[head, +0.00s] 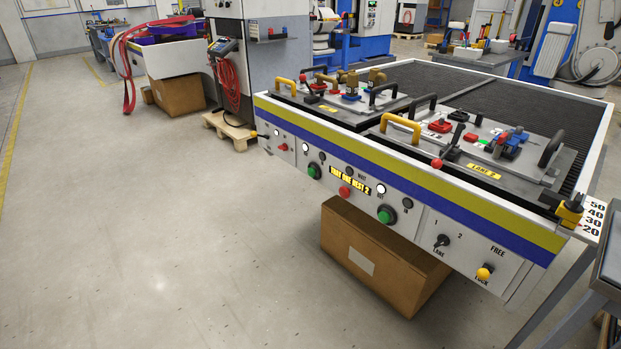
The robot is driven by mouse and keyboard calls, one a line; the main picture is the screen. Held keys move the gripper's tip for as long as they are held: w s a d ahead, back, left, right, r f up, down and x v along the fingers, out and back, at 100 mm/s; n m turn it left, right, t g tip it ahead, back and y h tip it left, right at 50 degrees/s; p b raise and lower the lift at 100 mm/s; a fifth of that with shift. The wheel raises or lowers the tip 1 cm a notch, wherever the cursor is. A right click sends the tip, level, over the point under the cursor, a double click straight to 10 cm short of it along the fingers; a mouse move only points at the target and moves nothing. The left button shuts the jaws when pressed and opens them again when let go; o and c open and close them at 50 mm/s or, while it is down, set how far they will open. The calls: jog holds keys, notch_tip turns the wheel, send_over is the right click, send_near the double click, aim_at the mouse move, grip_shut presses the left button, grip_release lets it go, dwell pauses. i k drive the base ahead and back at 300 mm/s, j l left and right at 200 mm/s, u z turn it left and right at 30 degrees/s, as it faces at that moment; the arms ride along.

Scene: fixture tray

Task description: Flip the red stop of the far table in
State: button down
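One large fixture table (465,212) with a yellow and blue front band fills the right half of the head view. A red ball knob (437,163) beside a short black lever stands at its front edge, by the "LANE 2" plate (484,171). A small red knob (284,147) sits at the left end of the front panel, and a red button (345,191) in its middle. Which red part is the named stop, I cannot tell. My gripper is not in view.
Two fixture plates with handles, a left one (345,115) and a right one (540,185), lie on the table. A cardboard box (375,262) stands underneath. A grey stand (605,265) is close at right. The floor (150,240) at left is clear.

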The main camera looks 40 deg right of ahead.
aim_at(344, 192)
jog(key=i, duration=1.45)
